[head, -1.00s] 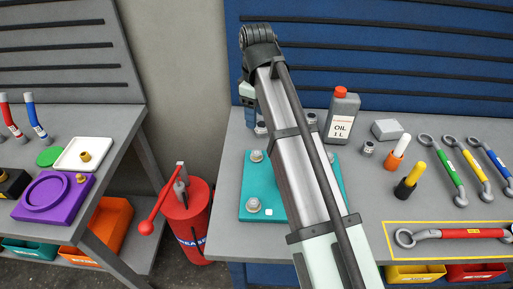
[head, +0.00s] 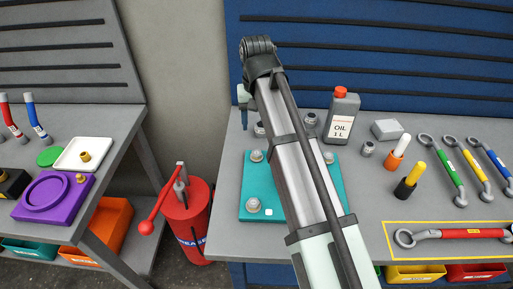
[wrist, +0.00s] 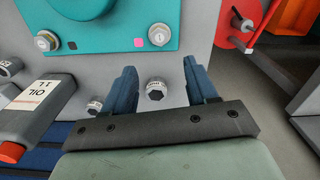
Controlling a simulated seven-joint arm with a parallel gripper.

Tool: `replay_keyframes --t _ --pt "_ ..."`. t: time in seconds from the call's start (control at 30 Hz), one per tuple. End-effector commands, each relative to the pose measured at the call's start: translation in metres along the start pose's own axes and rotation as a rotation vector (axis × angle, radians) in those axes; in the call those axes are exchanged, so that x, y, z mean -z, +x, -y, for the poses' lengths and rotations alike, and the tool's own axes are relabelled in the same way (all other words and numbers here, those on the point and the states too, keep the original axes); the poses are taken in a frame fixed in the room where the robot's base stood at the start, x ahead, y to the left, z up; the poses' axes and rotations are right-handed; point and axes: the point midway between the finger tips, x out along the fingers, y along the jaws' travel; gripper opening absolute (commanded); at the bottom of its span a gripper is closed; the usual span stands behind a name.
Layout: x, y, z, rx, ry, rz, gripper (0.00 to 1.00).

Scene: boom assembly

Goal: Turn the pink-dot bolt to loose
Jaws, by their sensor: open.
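The teal plate (head: 247,188) lies on the bench, partly behind my arm. In the wrist view, the plate (wrist: 105,20) carries a bolt (wrist: 162,36) with a pink dot (wrist: 139,42) beside it. In the head view this appears to be the far-left bolt (head: 256,155); its pink dot cannot be made out there. My gripper (wrist: 158,68) is open and empty, its two blue fingers apart and pointing toward the plate's edge. The pink-dot bolt lies beyond the fingertips, not between them. In the head view only a small part of the gripper shows, left of my arm.
In the wrist view a loose hex piece (wrist: 156,90) shows between the fingers, and another (wrist: 95,106) lies left. A second plate bolt (wrist: 46,41) has a black dot.

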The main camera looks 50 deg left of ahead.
Motion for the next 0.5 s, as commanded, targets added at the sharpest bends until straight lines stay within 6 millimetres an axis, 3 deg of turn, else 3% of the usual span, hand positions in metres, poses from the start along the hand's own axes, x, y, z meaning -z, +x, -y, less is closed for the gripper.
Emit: replay_keyframes --t 0.5 --pt "-0.001 0.085 0.000 0.000 -0.002 0.001 0.57"
